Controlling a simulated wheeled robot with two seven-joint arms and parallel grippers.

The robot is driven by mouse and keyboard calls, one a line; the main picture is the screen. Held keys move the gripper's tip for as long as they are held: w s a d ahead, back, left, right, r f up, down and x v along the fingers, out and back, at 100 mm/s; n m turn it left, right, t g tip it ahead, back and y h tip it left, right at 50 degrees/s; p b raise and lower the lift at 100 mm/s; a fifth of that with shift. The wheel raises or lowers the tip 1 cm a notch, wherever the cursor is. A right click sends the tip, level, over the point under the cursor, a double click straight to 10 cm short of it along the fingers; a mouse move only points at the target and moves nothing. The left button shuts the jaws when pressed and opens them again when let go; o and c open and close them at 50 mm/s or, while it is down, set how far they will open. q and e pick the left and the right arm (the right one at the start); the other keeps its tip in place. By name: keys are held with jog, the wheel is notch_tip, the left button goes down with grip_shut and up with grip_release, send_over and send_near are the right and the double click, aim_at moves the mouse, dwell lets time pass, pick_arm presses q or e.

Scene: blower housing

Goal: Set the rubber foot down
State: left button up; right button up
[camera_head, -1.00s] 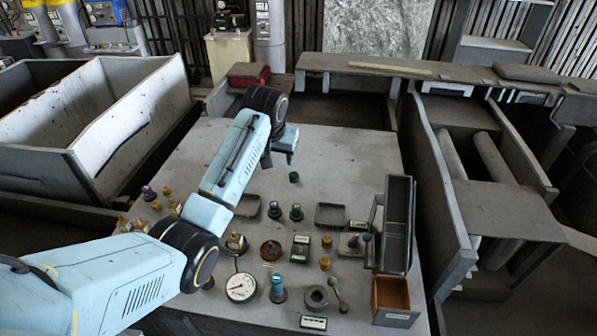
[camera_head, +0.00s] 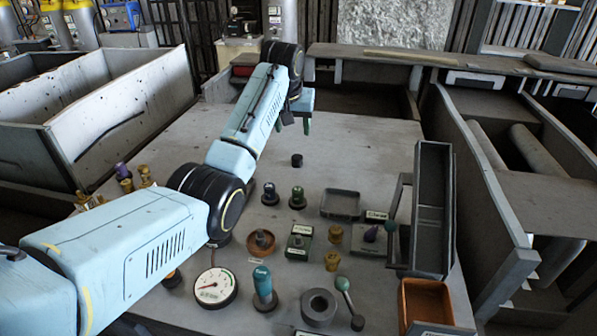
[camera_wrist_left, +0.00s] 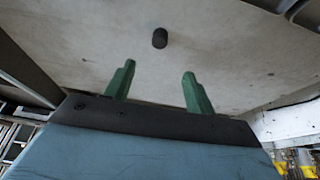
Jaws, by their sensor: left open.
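The rubber foot, a small black cylinder (camera_head: 297,160), stands on the bare upper part of the grey table (camera_head: 350,140). It also shows in the left wrist view (camera_wrist_left: 160,38), beyond the fingertips and apart from them. My left gripper (camera_head: 295,124) is above the table behind the rubber foot in the head view. In the left wrist view its two green fingers (camera_wrist_left: 157,80) are spread with nothing between them. My right gripper is in neither view.
Toward the front of the table are a round gauge (camera_head: 213,287), a teal-handled stamp (camera_head: 263,287), a dark ring (camera_head: 318,306), a shallow grey tray (camera_head: 340,204), an orange-lined box (camera_head: 427,303) and a tall grey bin (camera_head: 432,205). The table around the rubber foot is clear.

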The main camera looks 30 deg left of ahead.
pick_arm(q)
jog(key=b, duration=0.2)
send_over(297, 157)
jog(key=s, duration=0.2)
notch_tip(297, 157, down, 8)
jog(key=shift+d+f, duration=0.1)
jog(key=shift+d, duration=0.05)
jog(key=b+x, duration=0.1)
jog(key=x, duration=0.2)
jog(key=shift+d, duration=0.1)
jog(key=shift+b+x, duration=0.55)
jog(key=shift+x, duration=0.25)
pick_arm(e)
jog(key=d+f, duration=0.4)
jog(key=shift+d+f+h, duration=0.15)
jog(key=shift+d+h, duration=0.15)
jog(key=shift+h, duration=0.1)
pick_arm(q)
jog(key=shift+c, duration=0.3)
jog(key=c, duration=1)
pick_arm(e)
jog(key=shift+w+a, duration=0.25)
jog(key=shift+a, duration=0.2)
